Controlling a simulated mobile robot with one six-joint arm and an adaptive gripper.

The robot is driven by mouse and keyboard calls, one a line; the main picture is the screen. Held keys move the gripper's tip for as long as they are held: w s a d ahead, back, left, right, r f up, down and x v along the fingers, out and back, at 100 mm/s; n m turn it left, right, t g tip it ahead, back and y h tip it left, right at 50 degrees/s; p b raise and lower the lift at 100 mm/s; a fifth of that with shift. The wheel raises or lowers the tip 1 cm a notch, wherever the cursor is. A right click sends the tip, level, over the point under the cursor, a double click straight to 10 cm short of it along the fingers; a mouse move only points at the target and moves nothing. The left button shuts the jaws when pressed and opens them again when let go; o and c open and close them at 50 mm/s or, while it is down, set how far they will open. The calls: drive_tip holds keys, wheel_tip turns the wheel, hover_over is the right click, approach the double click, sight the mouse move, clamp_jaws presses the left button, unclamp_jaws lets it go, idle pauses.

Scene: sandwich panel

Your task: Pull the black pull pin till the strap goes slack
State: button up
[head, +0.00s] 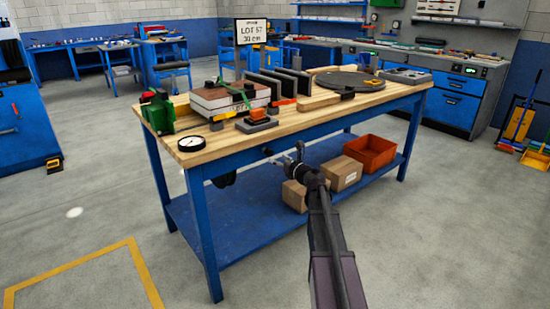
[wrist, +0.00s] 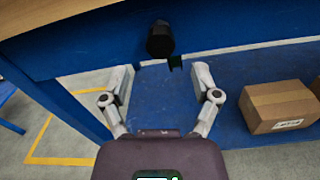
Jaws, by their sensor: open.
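A black knob-like piece, which looks like the pull pin (wrist: 160,40), sticks out from the blue front rail of the workbench in the wrist view. It shows small in the head view (head: 267,152), on the rail left of my gripper. My gripper (wrist: 160,82) is open and empty, its two fingertips apart below the black piece in the wrist view and not touching it. It also shows in the head view (head: 289,158), in front of the bench. A green strap (head: 238,93) runs over a layered brown and white panel (head: 217,97) on the benchtop; its tension is hard to judge.
The bench (head: 200,152) holds a dial gauge (head: 192,142), a green clamp-like tool (head: 158,112), dark upright plates and a round dark disc (head: 345,80). Cardboard boxes (wrist: 283,105) and an orange bin (head: 372,152) stand on the lower shelf.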

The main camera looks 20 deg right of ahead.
drive_tip(key=v, duration=0.9)
idle(0.4)
drive_tip(key=s+a+f+n+g+y, duration=0.1)
drive_tip(key=s+a+f+n+g, duration=0.3)
drive_tip(key=a+n, duration=0.55)
drive_tip(key=s+a+f+n+g+y, duration=0.2)
drive_tip(key=a+f+n+g, duration=0.3)
drive_tip(key=a+f+n, duration=0.45)
drive_tip(key=s+a+f+n+g+h, duration=0.3)
drive_tip(key=s+a+n+g+h, duration=0.1)
drive_tip(key=s+n, duration=0.4)
drive_tip(key=s+a+f+n+g+h, duration=0.2)
drive_tip(key=s+a+n+g+h, duration=0.15)
drive_tip(key=s+n, duration=0.45)
wheel_tip(320, 180, up, 34)
drive_tip(key=p, duration=3.4)
drive_tip(key=shift+d+r+g+p, duration=0.25)
drive_tip(key=shift+g+p, duration=0.1)
drive_tip(key=shift+g, duration=0.1)
